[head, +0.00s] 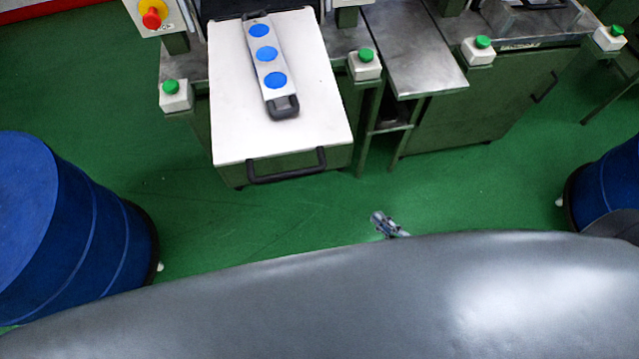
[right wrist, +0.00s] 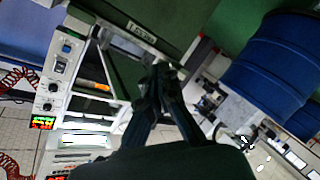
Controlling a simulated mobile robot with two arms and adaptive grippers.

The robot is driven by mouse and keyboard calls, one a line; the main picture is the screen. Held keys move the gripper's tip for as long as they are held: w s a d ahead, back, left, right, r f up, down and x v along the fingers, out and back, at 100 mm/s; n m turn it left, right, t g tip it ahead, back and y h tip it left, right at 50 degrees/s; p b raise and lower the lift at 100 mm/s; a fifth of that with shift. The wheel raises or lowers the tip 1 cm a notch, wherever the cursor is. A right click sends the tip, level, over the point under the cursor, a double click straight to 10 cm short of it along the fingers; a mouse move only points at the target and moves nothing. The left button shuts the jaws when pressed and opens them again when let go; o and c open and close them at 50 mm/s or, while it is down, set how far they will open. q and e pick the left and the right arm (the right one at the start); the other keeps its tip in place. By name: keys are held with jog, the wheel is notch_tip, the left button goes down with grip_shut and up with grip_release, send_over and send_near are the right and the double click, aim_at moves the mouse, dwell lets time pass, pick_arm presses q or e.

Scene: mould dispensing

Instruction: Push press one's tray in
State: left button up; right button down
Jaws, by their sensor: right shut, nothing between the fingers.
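Press one's white tray (head: 235,115) is drawn out toward me in the head view, with a black handle (head: 288,167) along its near edge. A pale plate with several dark-free blue discs, the mould (head: 256,40), lies on the tray and has its own dark grip at the near end. My right gripper (head: 378,220) shows small beyond my grey body, to the right of the tray and nearer to me, apart from it. Its fingers (right wrist: 162,75) are together and empty in the right wrist view. My left gripper is not in view.
Green-button boxes (head: 174,96) (head: 365,64) flank the tray. A metal table (head: 415,50) stands to its right. Blue drums stand at left (head: 60,230) and right (head: 612,185). The green floor (head: 240,220) before the tray is clear.

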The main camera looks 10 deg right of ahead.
jog(key=s+a+r+n+g+y+b, duration=0.1)
jog(key=s+a+r+n+y, duration=0.15)
jog(key=r+n, duration=0.4)
jog(key=s+a+r+n+g+y, duration=0.1)
jog(key=s+a+r+n+y, duration=0.2)
jog(key=r, duration=0.6)
jog(key=w+a+f+n+p, duration=0.1)
jog(key=w+a+f+p, duration=0.1)
jog(key=w+a, duration=0.5)
jog(key=shift+w+a+g+p, duration=0.3)
jog(key=shift+w+p, duration=0.2)
jog(key=shift+w, duration=1.65)
